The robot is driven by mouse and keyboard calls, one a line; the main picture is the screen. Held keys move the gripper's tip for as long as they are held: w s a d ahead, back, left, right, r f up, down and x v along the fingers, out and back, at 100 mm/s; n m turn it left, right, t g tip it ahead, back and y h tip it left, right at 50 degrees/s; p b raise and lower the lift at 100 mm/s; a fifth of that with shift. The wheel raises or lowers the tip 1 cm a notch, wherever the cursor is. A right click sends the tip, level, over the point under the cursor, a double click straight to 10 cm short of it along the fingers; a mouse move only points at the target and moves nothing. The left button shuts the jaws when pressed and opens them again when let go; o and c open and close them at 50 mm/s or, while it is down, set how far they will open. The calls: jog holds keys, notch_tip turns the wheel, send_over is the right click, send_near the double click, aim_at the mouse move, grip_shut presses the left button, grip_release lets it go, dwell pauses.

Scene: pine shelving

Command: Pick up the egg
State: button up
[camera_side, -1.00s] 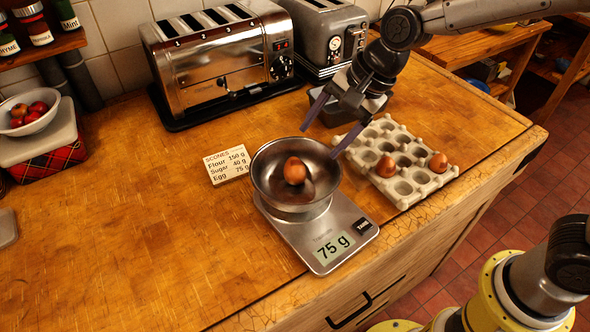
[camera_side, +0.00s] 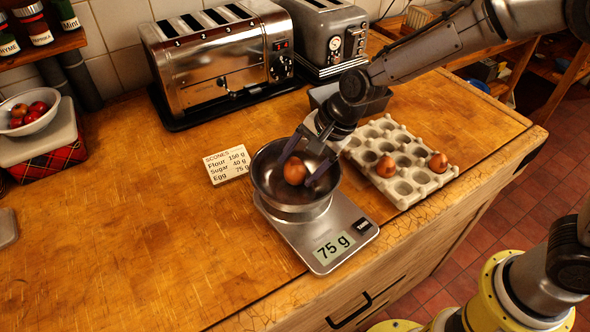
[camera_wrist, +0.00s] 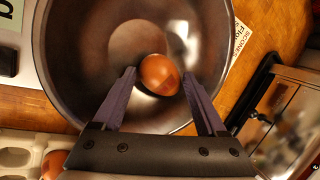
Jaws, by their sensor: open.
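A brown egg (camera_side: 295,171) lies in the metal bowl (camera_side: 268,192) on the kitchen scale (camera_side: 355,222), whose display reads 75 g. My gripper (camera_side: 299,170) is down inside the bowl with its jaws open, one finger on either side of the egg. In the wrist view the egg (camera_wrist: 160,75) sits just beyond and between the tips of the two purple fingers (camera_wrist: 158,78). I cannot tell whether either finger touches it. Two more brown eggs, one at the left (camera_side: 386,166) and one at the right (camera_side: 438,162), sit in the egg carton (camera_side: 403,199).
A recipe card (camera_side: 228,165) lies left of the bowl. A chrome toaster (camera_side: 215,60) and a grey toaster (camera_side: 325,40) stand behind, with a dark tin (camera_side: 372,106) near the carton. The counter at the left is mostly clear.

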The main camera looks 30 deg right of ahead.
jog(key=c, duration=0.4)
jog(key=shift+r, duration=0.1)
